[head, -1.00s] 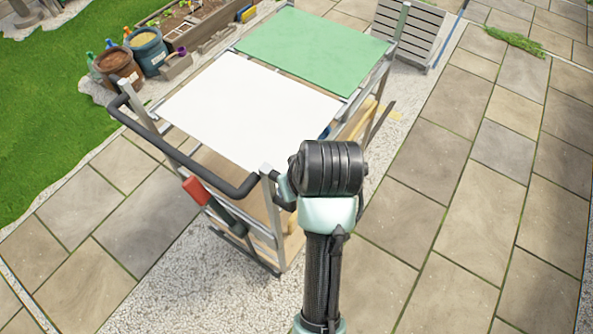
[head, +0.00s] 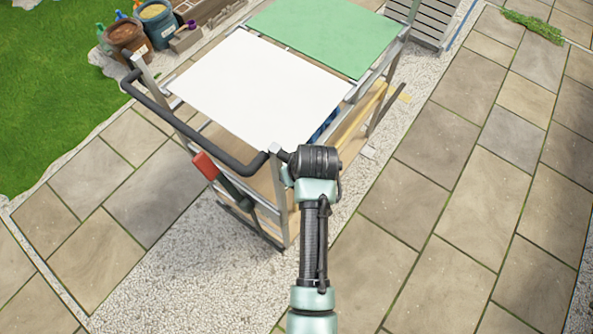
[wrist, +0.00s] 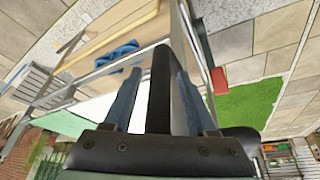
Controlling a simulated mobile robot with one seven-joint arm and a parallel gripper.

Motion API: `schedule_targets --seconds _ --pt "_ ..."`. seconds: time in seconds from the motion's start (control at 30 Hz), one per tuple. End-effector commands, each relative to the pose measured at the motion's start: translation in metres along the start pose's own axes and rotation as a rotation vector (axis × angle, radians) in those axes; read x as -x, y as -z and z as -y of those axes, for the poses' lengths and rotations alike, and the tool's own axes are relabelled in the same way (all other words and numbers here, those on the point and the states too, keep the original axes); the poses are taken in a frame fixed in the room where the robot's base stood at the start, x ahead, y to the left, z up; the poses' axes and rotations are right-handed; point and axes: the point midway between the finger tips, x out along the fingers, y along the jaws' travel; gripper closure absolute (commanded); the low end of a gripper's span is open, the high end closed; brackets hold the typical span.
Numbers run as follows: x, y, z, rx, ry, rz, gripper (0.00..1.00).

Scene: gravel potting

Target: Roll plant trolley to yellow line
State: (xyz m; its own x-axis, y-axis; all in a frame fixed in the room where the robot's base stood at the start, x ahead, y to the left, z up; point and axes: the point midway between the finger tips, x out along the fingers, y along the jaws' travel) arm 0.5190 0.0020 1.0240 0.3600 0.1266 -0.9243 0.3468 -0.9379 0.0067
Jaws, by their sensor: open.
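The plant trolley (head: 282,200) stands on the pale gravel strip, with a metal frame, a white top panel (head: 262,88) and a green top panel (head: 325,35). Its black push handle (head: 190,122) runs along the near end. A red-ended lever (head: 205,166) sits below the handle. In the wrist view my gripper (wrist: 158,78) is open, with one finger on each side of a black bar of the handle (wrist: 161,95). Whether the fingers touch the bar I cannot tell.
Tubs (head: 157,24) and a planter bed stand at the back left, beside grass (head: 45,90). A slatted grey bench (head: 417,24) is behind the trolley. Paving slabs on the right (head: 480,200) are mostly clear. A blue item (wrist: 122,52) lies on the trolley's lower shelf.

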Motion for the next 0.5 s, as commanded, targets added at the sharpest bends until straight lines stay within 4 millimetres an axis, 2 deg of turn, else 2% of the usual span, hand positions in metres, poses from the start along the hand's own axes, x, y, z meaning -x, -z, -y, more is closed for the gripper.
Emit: schedule_targets --seconds 0.37,0.5 --pt "-0.0045 0.0003 0.0 0.0 0.0 -0.001 0.43" --pt "-0.0044 0.0003 -0.0001 0.0 0.0 -0.001 0.68"
